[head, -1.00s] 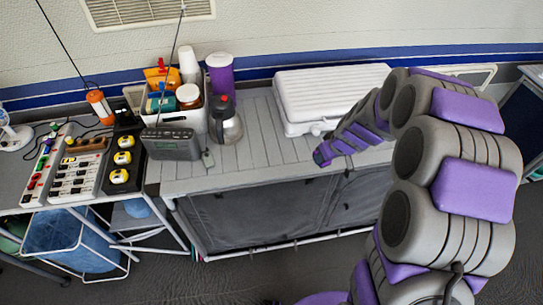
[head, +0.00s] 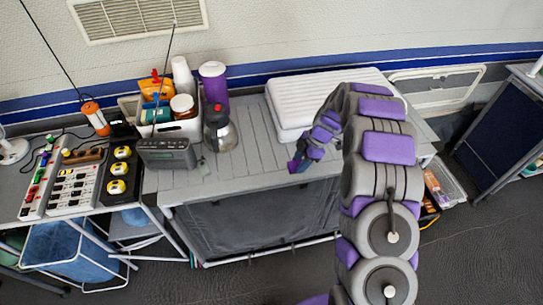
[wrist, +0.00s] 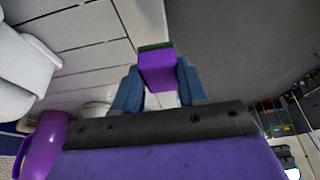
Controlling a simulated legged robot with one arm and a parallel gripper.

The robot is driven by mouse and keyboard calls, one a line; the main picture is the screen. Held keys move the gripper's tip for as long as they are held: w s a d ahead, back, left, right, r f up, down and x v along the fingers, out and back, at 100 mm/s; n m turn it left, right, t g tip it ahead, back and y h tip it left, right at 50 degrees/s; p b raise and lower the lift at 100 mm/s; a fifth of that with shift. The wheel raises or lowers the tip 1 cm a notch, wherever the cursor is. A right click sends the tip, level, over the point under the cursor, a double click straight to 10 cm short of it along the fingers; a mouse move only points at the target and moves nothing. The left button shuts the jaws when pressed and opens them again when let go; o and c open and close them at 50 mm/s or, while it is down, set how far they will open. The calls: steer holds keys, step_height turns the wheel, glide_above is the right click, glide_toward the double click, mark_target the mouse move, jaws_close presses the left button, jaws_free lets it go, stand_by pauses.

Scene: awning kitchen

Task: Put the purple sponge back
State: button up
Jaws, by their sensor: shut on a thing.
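The purple sponge (wrist: 157,72), with a dark green layer along its far edge, sits between the two blue-grey fingers in the wrist view. My gripper (wrist: 158,88) is shut on it. In the head view my gripper (head: 299,162) is small and partly hidden by my own arm, above the front part of the slatted grey table (head: 245,165). Only a bit of the sponge's colour shows there. I cannot tell the exact gap to the tabletop.
A white caddy (head: 184,129) filled with bottles and boxes, a purple canister (head: 214,88), a kettle (head: 219,132) and a grey radio (head: 166,154) stand to the left. A white case (head: 290,100) lies behind my gripper. The middle slats are clear.

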steer(key=w+a, duration=0.2)
steer(key=a, duration=0.1)
steer(key=w+a+f+b, duration=0.1)
steer(key=w+a, duration=0.1)
steer(key=a, duration=0.1)
steer(key=w+a, duration=0.3)
steer(key=a, duration=0.1)
steer(key=shift+f, duration=0.2)
steer(key=shift+f+b, duration=0.75)
steer(key=shift+f, duration=1)
steer(key=shift+r, duration=0.1)
steer(key=o, duration=0.9)
steer(key=shift+o, duration=0.2)
